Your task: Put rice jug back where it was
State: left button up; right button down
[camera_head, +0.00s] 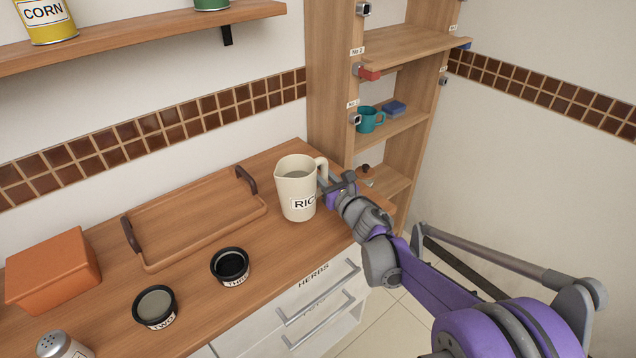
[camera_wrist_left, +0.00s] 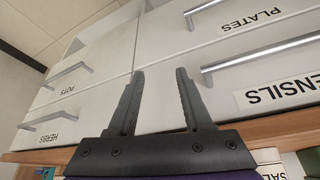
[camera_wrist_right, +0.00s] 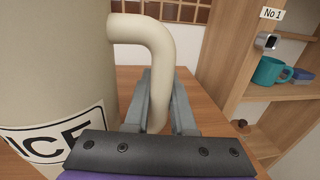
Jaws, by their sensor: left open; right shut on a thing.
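The cream rice jug (camera_head: 296,190), labelled RICE, stands upright at the right end of the wooden counter in the head view. Its handle points right, toward my right arm. My right gripper (camera_head: 335,184) is shut on the jug's handle. In the right wrist view the handle (camera_wrist_right: 155,60) runs down between the two fingers, and the jug body (camera_wrist_right: 55,70) fills the left side. I cannot tell whether the jug's base touches the counter. My left gripper (camera_wrist_left: 158,85) is open and empty in front of the drawer fronts in the left wrist view; it is out of the head view.
A wooden tray (camera_head: 160,259) with dark handles lies left of the jug. Two small black bowls (camera_head: 230,265) (camera_head: 155,306), an orange box (camera_head: 52,270) and a shaker (camera_head: 60,346) stand on the counter. A shelf unit (camera_head: 333,100) with a teal mug (camera_head: 368,119) rises behind the jug.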

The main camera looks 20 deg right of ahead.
jog(key=shift+f, duration=1.5)
jog(key=shift+b, duration=0.3)
jog(key=shift+f, duration=0.2)
jog(key=c, duration=0.8)
grip_release()
jog(key=shift+o, duration=0.2)
jog(key=shift+r, duration=0.1)
